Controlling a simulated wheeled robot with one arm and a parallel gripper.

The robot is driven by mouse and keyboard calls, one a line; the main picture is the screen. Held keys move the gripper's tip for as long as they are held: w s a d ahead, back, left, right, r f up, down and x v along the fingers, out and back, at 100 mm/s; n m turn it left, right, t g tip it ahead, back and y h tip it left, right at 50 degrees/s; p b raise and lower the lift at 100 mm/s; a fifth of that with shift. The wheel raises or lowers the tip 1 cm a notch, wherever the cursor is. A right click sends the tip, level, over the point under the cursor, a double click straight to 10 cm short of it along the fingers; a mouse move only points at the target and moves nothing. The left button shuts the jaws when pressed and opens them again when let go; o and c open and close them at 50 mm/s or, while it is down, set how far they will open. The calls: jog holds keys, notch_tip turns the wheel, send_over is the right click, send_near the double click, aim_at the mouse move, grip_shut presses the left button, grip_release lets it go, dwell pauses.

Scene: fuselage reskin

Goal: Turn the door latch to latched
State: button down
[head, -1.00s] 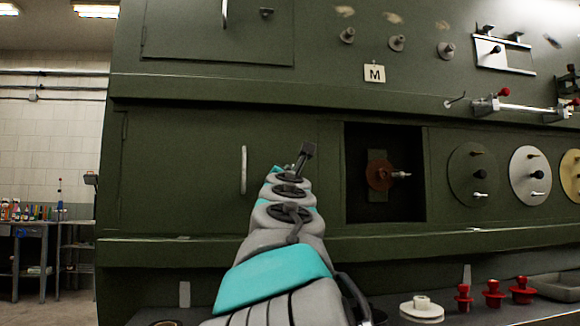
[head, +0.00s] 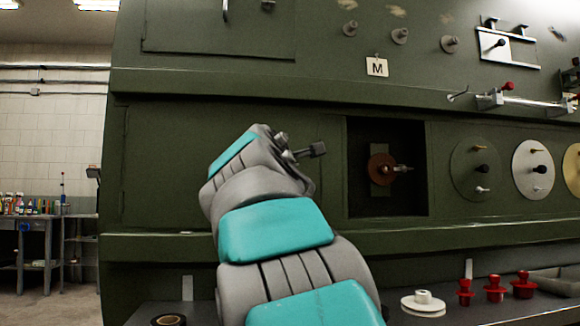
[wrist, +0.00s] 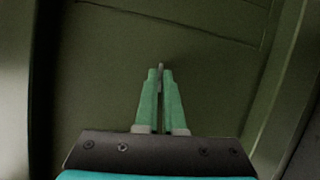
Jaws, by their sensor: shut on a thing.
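In the wrist view, my gripper (wrist: 161,75) has two green fingers shut close together. A thin grey piece, which looks like the door latch (wrist: 161,66), shows between and just past the fingertips, in front of a dark green panel. The piece is mostly hidden by the fingers, so its exact angle is hard to tell. In the head view, my own arm reaches up to the lower green door (head: 155,165) and hides my gripper, the latch and the door's handle.
An open square recess (head: 410,130) with a brown round fitting (head: 382,168) lies right of my arm. Round plates (head: 533,165) line the wall further right. A shelf below holds a white spool (head: 423,303) and several red knobs (head: 494,287).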

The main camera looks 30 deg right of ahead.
jog(key=shift+m, duration=0.7)
jog(key=shift+g, duration=0.3)
jog(key=c, duration=1)
grip_release()
jog(key=shift+s, duration=0.1)
jog(key=b+v, duration=0.1)
jog(key=v, duration=0.6)
jog(key=shift+s+a, duration=0.2)
jog(key=shift+s, duration=0.05)
